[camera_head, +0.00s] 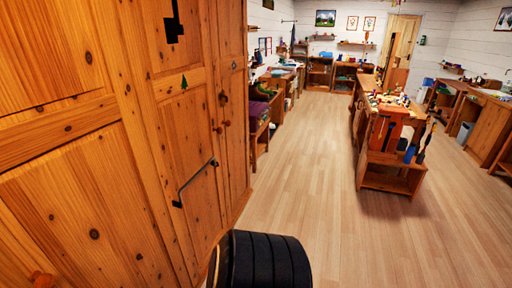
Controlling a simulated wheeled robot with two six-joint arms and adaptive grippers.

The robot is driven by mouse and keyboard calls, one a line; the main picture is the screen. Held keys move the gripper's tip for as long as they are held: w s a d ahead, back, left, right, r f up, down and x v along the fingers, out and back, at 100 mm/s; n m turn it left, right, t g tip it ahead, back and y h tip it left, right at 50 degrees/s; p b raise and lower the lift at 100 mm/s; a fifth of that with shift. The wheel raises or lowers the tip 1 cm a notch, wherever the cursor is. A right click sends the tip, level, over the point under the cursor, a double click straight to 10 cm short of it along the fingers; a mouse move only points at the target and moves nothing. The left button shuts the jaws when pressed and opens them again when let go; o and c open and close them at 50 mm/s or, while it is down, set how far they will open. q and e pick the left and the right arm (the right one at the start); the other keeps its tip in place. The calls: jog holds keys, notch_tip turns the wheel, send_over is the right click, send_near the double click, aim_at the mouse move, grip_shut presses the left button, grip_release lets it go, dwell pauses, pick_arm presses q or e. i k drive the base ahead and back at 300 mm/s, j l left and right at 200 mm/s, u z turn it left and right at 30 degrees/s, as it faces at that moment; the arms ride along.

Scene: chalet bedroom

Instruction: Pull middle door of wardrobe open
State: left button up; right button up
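The wooden wardrobe (127,95) fills the left side of the head view, very close to me. Its knotty pine doors stand side by side and look shut. The middle door (180,135) carries a black cross shape near its top, a small green tree mark and a long black bar handle (192,186) low down. A round wooden knob (217,129) sits near this door's right edge. The right door (236,110) is narrow in this view, and the left door (75,205) has a knob (42,279) at the bottom left. Neither of my grippers shows.
A dark ribbed rounded shape (265,262) shows at the bottom centre, close to the wardrobe's foot; I cannot tell what it is. The wooden floor (300,180) is clear ahead. A cluttered workbench (385,182) stands to the right. Low furniture lines the left wall beyond the wardrobe.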

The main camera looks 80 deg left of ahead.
aim_at(82, 204)
jog(key=u, duration=4.1)
